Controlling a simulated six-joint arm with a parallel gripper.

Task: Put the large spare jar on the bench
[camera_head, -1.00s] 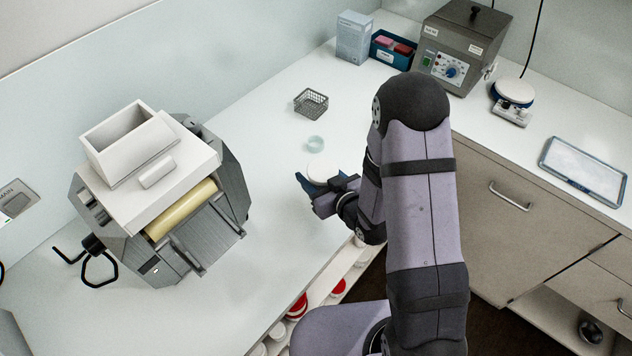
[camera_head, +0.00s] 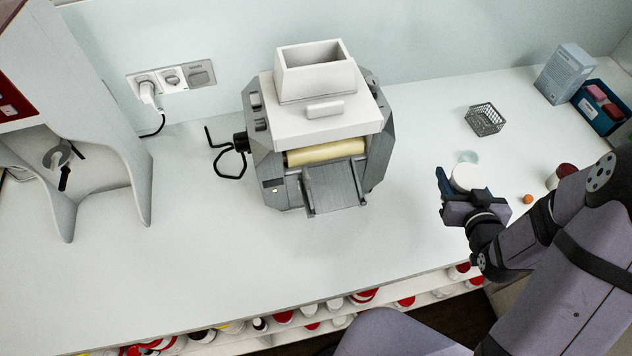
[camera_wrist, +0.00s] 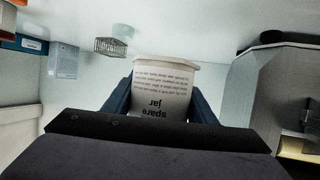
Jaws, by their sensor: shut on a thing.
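The large spare jar (camera_wrist: 163,88) is white, with "spare jar" printed on its side, and appears upside down in the wrist view. My gripper (camera_wrist: 160,105) is shut on it, with a blue finger on each side of the jar. In the head view my gripper (camera_head: 463,195) is over the right part of the white bench (camera_head: 400,240), and the jar's round white top (camera_head: 468,178) shows between the fingers. The jar's lower part is hidden there, so I cannot tell whether it touches the bench.
A grey mill (camera_head: 325,130) with a cream roller stands left of my gripper. Bench between mill and gripper is clear.

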